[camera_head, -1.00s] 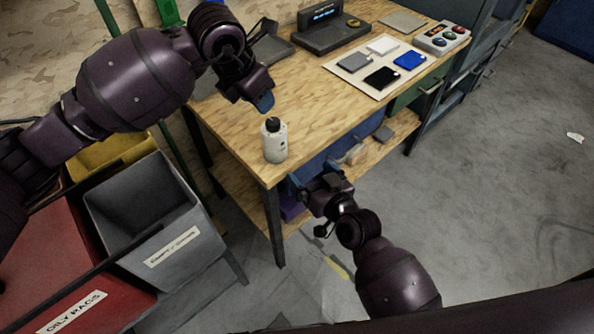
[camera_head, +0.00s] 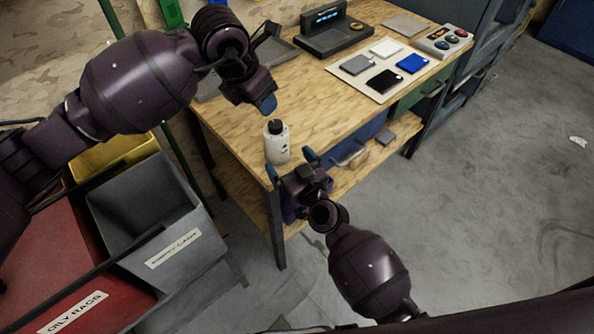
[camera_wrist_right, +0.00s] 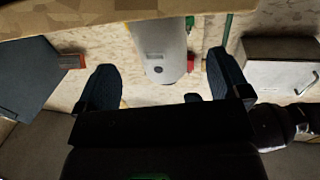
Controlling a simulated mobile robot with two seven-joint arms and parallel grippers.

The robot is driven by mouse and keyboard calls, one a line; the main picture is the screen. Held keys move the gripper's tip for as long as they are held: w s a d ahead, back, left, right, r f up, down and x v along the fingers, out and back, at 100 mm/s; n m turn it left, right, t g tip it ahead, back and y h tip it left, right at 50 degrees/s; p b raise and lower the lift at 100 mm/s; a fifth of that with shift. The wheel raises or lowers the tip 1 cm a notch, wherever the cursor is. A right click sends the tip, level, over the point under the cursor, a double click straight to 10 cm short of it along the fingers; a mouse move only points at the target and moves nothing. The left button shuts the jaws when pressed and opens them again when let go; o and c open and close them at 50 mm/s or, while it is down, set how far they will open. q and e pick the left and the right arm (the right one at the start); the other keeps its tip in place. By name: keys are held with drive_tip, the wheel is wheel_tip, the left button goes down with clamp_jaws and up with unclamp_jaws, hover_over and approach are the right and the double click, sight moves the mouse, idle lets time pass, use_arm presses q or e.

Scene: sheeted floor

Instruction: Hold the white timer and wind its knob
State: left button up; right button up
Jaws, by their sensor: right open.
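The white timer (camera_head: 277,148) stands upright at the near corner of the wooden table, with its black knob (camera_head: 274,127) on top. In the right wrist view the timer's pale body (camera_wrist_right: 160,48) shows between and beyond the two fingers. My right gripper (camera_head: 291,163) is open just in front of the timer, one blue-tipped finger toward each side of it; it also shows in the wrist view (camera_wrist_right: 160,68). It does not appear to grip the timer. My left gripper (camera_head: 265,104) hangs above and left of the timer, clear of it, pointing down; its finger spacing is hidden.
The wooden table (camera_head: 335,112) has bare top right of the timer. Farther back are a board (camera_head: 362,88) with coloured squares, a dark display unit (camera_head: 335,35) and a button box (camera_head: 444,41). A grey bin (camera_head: 145,225) and a red bin (camera_head: 50,270) stand at lower left.

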sight(277, 145)
drive_tip(key=x, duration=0.6)
drive_tip(key=shift+w+a, duration=0.15)
drive_tip(key=shift+w, duration=0.15)
drive_tip(key=shift+c, duration=0.2)
